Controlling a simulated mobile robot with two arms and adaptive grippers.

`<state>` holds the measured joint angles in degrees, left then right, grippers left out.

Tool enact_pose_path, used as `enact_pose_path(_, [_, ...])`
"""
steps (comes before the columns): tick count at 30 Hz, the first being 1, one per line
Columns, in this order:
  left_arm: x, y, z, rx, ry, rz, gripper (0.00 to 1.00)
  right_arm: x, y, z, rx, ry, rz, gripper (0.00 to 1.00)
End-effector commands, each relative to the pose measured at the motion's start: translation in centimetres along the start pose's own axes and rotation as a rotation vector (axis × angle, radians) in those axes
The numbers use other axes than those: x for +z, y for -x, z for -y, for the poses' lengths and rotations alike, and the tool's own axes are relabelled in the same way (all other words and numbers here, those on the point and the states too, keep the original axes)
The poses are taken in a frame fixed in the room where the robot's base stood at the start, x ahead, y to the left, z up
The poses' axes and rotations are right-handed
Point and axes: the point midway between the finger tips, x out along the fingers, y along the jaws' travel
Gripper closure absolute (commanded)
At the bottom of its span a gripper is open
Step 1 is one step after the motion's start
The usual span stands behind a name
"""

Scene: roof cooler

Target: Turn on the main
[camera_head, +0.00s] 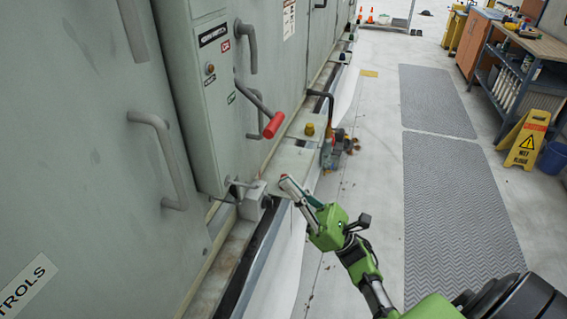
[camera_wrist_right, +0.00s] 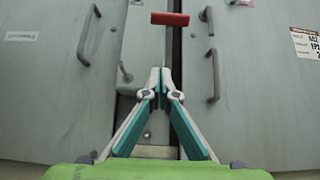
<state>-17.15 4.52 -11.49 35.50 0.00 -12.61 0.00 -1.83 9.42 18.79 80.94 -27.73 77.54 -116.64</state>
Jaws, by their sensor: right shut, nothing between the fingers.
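The main switch box (camera_head: 213,90) is a grey panel on the cabinet front, with a label reading like a main switch at its top and a small amber lamp. Its lever (camera_head: 258,105) sticks out from the box's side and ends in a red grip (camera_head: 274,125). The red grip also shows at the top of the right wrist view (camera_wrist_right: 170,19). My right gripper (camera_head: 286,181) is below the red grip and apart from it, fingers together and empty. Its closed fingertips show in the right wrist view (camera_wrist_right: 160,76), under the grip. My left gripper is not in view.
Grey cabinet doors with bar handles (camera_head: 163,160) line the left. A ledge with a yellow knob (camera_head: 309,129) runs along their base. A yellow wet floor sign (camera_head: 524,140), a blue bucket (camera_head: 553,158) and a workbench (camera_head: 530,42) stand right. Grey mats (camera_head: 455,200) cover open floor.

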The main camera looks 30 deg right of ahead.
Motion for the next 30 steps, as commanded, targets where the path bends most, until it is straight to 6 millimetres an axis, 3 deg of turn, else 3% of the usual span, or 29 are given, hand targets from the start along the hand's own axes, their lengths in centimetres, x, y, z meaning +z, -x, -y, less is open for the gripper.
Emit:
enact_pose_path(14, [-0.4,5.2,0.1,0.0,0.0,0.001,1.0,0.5,-10.1,0.0,0.001,-0.001,0.002,1.0])
enact_pose_path(21, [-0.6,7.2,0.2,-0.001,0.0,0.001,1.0,3.4,-10.2,0.0,0.0,0.0,-0.001,1.0])
enact_pose_path(30, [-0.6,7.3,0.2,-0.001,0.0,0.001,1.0,3.9,-10.1,0.0,-0.001,-0.002,0.0,1.0])
